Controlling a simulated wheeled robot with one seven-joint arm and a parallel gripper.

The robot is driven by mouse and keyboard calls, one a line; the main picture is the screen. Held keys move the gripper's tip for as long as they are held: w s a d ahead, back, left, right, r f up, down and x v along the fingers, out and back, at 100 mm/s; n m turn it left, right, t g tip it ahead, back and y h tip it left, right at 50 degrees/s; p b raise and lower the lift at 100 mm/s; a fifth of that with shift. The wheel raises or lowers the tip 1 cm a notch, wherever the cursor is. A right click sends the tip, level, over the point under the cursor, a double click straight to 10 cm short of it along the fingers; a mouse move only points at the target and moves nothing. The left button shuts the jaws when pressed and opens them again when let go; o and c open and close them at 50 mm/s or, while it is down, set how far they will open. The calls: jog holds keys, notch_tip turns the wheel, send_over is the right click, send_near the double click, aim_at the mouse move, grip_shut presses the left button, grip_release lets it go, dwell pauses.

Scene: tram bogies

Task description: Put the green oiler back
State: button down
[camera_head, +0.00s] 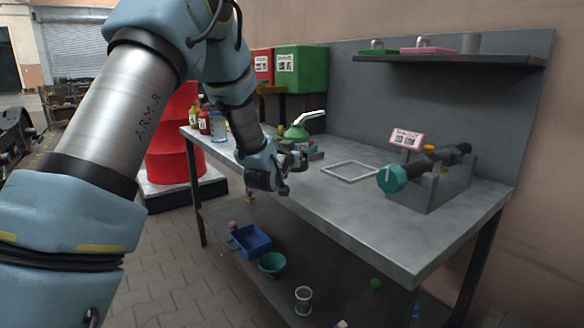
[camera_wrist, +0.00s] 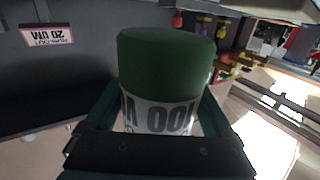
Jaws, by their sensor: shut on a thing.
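The green oiler (camera_head: 297,132), with a cone-shaped top and a pale spout pointing right, is at the back left of the grey workbench. My gripper (camera_head: 291,160) is at it, shut around its body. In the wrist view the oiler (camera_wrist: 166,62) fills the middle, with a green part and a white label bearing large figures between my two fingers. A white square outline (camera_head: 350,171) on the bench top, right of the oiler, is empty.
A teal-ended dark tool (camera_head: 392,179) rests in a grey holder at the right, beside a pink sign (camera_head: 406,138). Bottles (camera_head: 205,122) stand at the bench's left end. A wall shelf (camera_head: 450,60) hangs above. The bench's front middle is clear.

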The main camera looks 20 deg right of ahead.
jog(key=shift+f, duration=2.35)
jog(key=shift+f, duration=0.2)
grip_release()
jog(key=shift+r, duration=0.1)
